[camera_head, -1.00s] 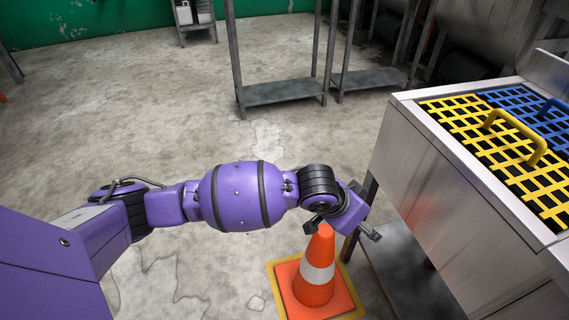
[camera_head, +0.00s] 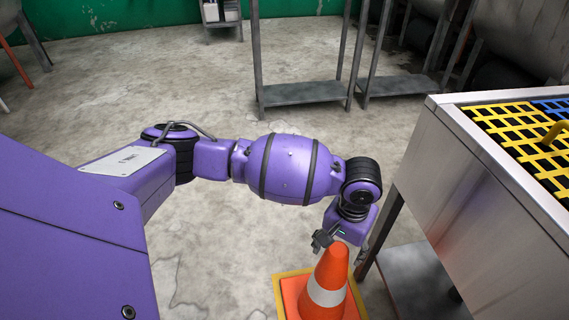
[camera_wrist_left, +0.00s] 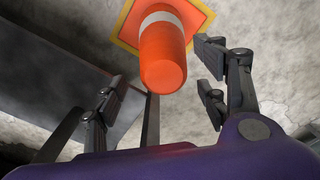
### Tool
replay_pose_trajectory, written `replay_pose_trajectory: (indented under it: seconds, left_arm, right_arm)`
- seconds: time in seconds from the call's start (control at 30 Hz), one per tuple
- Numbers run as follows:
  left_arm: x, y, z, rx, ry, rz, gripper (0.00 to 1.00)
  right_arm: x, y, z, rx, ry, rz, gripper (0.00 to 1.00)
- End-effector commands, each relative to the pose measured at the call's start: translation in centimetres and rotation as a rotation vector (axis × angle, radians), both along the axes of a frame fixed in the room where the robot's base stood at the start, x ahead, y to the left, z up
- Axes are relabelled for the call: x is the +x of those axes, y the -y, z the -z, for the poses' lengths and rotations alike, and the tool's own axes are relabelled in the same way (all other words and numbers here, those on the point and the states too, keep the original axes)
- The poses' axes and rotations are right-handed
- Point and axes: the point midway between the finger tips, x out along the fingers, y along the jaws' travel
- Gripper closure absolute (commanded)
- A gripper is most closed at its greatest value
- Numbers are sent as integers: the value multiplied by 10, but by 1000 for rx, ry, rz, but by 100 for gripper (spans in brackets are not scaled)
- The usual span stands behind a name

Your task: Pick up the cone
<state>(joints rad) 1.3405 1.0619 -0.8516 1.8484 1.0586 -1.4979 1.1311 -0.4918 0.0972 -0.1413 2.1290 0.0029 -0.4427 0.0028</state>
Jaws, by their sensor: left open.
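An orange cone (camera_head: 331,272) with a white band stands upright on the floor, on a square orange base with a yellow edge. My left gripper (camera_head: 338,246) is at the cone's top, pointing down, and partly hides behind the wrist in the head view. In the left wrist view the cone (camera_wrist_left: 163,58) shows with its tip toward the camera. The fingers of my left gripper (camera_wrist_left: 165,90) are spread apart, one on each side of the tip, with gaps between them and the cone. My right gripper is in neither view.
A metal tub (camera_head: 480,165) with yellow and blue grids on top stands close on the right, its leg and low shelf (camera_head: 415,280) beside the cone. Metal racks (camera_head: 305,92) stand farther back. Floor on the left is clear.

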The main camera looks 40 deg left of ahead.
Motion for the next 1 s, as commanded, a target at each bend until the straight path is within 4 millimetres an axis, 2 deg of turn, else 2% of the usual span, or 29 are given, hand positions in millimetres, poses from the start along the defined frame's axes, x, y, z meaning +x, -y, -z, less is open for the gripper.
replay_pose_trajectory:
  seconds: [0.03,0.13,0.4,0.9,1.0]
  left_arm:
    - [2,0,13,0,1,1,34]
    - [2,0,25,1,2,1,34]
    - [3,1,24,0,7,2,35]
    - [2,1,25,-2,6,3,100]
    - [2,2,25,-2,6,3,100]
  right_arm:
    - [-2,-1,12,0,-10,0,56]
    - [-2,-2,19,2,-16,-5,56]
    - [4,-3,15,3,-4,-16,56]
    - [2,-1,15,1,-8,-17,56]
    - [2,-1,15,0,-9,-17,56]
